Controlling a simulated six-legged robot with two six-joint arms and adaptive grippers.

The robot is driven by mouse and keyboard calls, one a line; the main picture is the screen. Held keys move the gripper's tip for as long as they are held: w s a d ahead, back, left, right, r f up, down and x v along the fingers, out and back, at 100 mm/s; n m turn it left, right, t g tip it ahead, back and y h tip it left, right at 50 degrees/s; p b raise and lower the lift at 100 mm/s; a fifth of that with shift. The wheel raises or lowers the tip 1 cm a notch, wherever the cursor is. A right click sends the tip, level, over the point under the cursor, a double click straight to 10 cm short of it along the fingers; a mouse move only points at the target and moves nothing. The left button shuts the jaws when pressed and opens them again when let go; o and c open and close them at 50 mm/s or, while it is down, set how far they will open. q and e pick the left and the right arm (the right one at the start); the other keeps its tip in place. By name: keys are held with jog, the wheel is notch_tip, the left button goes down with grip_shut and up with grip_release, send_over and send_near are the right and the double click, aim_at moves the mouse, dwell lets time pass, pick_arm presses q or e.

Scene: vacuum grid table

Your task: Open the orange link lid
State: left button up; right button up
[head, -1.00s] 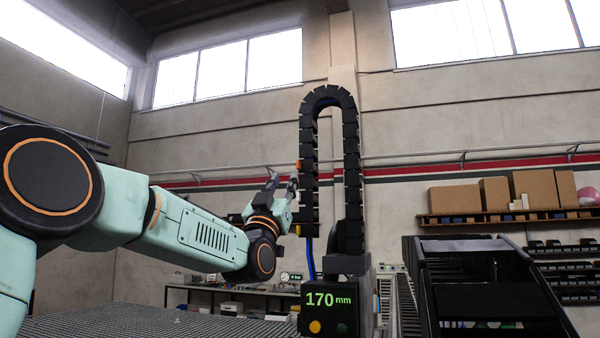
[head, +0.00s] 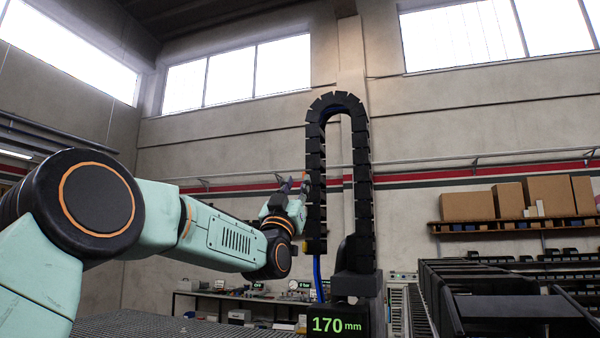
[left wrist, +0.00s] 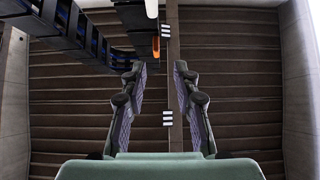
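The black link chain (head: 362,190) stands as a tall upside-down U in the head view. The orange link lid (left wrist: 156,46) shows in the left wrist view as a small orange strip beside the chain (left wrist: 72,32), beyond the fingertips and slightly left of centre. In the head view, only a speck of orange shows by the fingers, so the lid is mostly hidden there. My left gripper (head: 297,190) is at the left side of the chain's left strand. In the left wrist view it (left wrist: 160,74) is open, with nothing between its fingers. My right gripper is out of view.
A box with a green "170 mm" display (head: 337,325) sits at the chain's foot. A perforated table (head: 150,328) spreads at lower left. A black frame (head: 490,300) stands at right. Shelved cartons (head: 525,200) and a workbench (head: 225,305) are behind.

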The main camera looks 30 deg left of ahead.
aim_at(303, 174)
pick_arm(q)
jog(key=x, duration=0.1)
jog(key=p+x, duration=0.1)
jog(key=x, duration=0.1)
jog(key=shift+w+d, duration=0.2)
jog(key=shift+a, duration=0.15)
jog(key=shift+c, duration=0.2)
jog(key=shift+w+a+f, duration=0.1)
jog(key=shift+w+f, duration=0.15)
jog(key=shift+w, duration=0.15)
jog(key=c, duration=0.3)
jog(key=shift+w, duration=0.15)
jog(key=shift+c, duration=0.9)
jog(key=shift+d+r+h, duration=0.1)
jog(key=shift+d+h, duration=0.1)
jog(key=shift+h, duration=0.1)
grip_shut()
jog(key=shift+a, duration=0.1)
